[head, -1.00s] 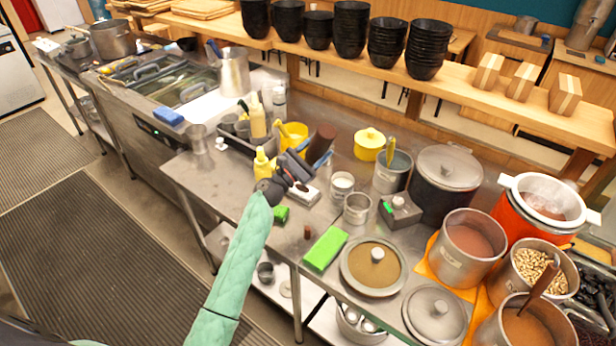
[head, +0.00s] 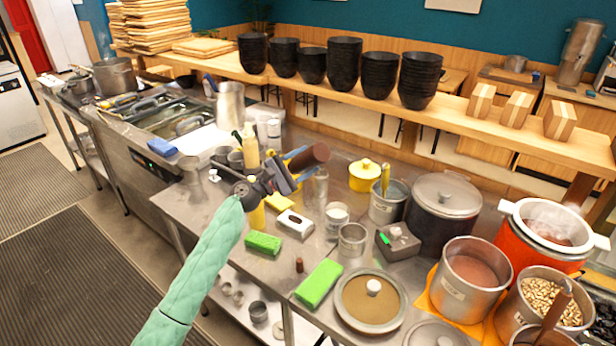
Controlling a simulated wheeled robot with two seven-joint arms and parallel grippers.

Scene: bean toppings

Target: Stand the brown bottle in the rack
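The brown bottle (head: 308,157) is held in the air, tilted nearly to horizontal, its broad end toward the right. My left gripper (head: 292,170) is shut around it; the fingers hide part of the bottle. It hangs over the middle of the steel counter. The rack appears to be the dark, low holder (head: 228,171) to the left of the gripper, with metal cups and a pale yellow bottle (head: 251,147) in it. My gripper and wrist hide its right part. My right gripper is not in view.
A yellow lidded pot (head: 366,176) is to the right. A wooden shelf (head: 450,106) with black bowls runs behind.

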